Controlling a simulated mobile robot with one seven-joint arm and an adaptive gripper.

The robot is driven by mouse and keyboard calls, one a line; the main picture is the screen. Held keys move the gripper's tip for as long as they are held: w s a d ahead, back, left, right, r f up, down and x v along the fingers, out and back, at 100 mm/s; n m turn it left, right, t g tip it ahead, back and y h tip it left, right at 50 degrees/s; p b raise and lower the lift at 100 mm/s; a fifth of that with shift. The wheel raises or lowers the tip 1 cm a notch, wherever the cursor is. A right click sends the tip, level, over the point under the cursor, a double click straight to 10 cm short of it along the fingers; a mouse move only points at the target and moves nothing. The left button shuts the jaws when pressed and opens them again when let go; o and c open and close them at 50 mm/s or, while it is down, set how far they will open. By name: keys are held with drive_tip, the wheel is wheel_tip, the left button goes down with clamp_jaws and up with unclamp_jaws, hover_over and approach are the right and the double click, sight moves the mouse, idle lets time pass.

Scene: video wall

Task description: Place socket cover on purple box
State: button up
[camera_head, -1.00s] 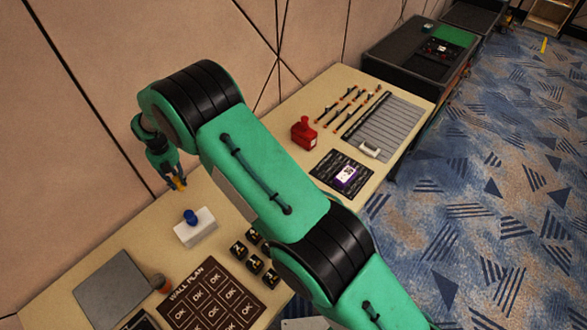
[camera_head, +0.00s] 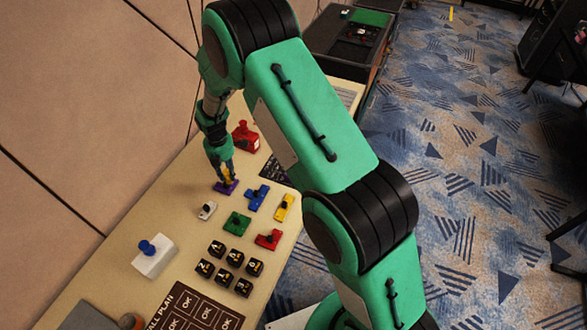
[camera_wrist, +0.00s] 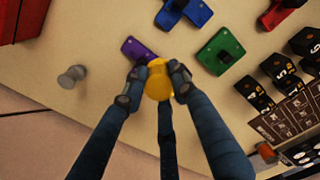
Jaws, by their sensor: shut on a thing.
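My gripper (camera_head: 227,174) points down over the table near the wall. Its fingers are closed on a rounded yellow piece (camera_wrist: 158,80), which I take to be the socket cover. A flat purple piece (camera_head: 225,187) lies just under the gripper. In the wrist view the purple piece (camera_wrist: 137,48) shows beside and behind the yellow piece, which hides part of it. I cannot tell whether the two touch. The purple box with a white label seen earlier on the dark mat (camera_head: 273,172) is now hidden behind my arm.
Near the gripper lie blue (camera_head: 257,197), green (camera_head: 237,223), grey (camera_head: 207,210), yellow (camera_head: 285,208) and red (camera_head: 269,239) pieces. A red container (camera_head: 245,138) stands beyond. A white block with a blue knob (camera_head: 152,258), several black cubes (camera_head: 230,259) and a wall plan board (camera_head: 193,312) are nearer.

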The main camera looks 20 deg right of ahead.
drive_tip(key=s+d+m, duration=0.3)
drive_tip(key=s+d, duration=0.4)
drive_tip(key=d, duration=0.6)
drive_tip(key=s+d+m, duration=0.4)
drive_tip(key=s+d, duration=0.3)
drive_tip(key=d, duration=0.6)
drive_tip(key=shift+s+d+f+p, duration=0.2)
drive_tip(key=shift+s+f+p, duration=0.1)
drive_tip(key=shift+p, duration=0.05)
drive_tip(key=shift+w, duration=0.1)
drive_tip(key=w, duration=0.5)
drive_tip(key=w+d+f, duration=0.1)
drive_tip(key=w, duration=0.4)
drive_tip(key=w+d, duration=0.1)
drive_tip(key=w, duration=0.4)
drive_tip(key=shift+w+f+b, duration=0.25)
drive_tip(key=shift+w+b, duration=0.1)
drive_tip(key=shift+w, duration=0.05)
drive_tip(key=shift+f, duration=0.15)
drive_tip(key=shift+f, duration=1.65)
drive_tip(key=shift+f+b, duration=0.2)
drive_tip(key=shift+b, duration=0.1)
